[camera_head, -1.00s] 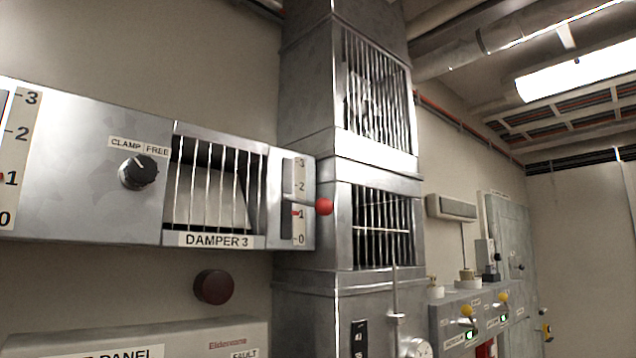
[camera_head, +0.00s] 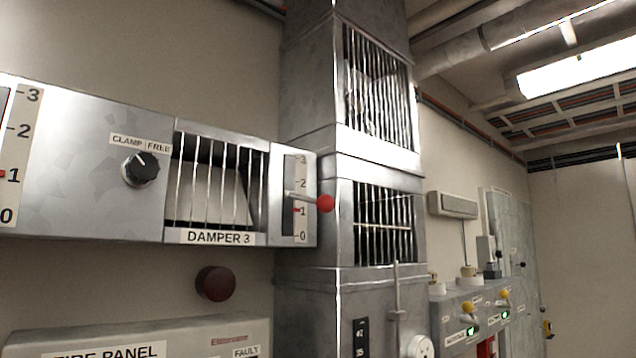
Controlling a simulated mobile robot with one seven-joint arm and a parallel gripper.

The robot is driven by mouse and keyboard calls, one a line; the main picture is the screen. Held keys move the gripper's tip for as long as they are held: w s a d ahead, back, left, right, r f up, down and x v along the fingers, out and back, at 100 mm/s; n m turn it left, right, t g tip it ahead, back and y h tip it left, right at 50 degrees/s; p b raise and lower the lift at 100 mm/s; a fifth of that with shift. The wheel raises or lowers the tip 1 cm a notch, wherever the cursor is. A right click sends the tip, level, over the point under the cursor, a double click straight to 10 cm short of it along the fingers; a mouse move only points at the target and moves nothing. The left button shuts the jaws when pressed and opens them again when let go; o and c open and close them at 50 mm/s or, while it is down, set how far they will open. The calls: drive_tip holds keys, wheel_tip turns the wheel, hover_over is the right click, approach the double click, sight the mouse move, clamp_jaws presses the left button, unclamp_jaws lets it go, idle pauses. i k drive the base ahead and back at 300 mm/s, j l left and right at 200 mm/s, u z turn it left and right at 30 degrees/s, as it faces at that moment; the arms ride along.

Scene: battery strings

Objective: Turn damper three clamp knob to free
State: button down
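The damper three clamp knob (camera_head: 141,169) is a round black knob on the grey metal damper box, left of the barred window. A label reading CLAMP | FREE (camera_head: 140,145) sits just above it. A small pale mark shows on the knob near its top, but it is too small to tell surely which word it points at. The DAMPER 3 plate (camera_head: 218,238) is under the window. My gripper is not in view, and nothing touches the knob.
A lever with a red ball (camera_head: 325,203) sticks out at the box's right end, near 1 on its scale. A tall metal duct (camera_head: 310,225) stands right of it. A dark red round button (camera_head: 215,284) and a fire panel (camera_head: 150,340) are below. Space before the knob looks clear.

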sight(142, 167)
drive_tip(key=u, duration=2.15)
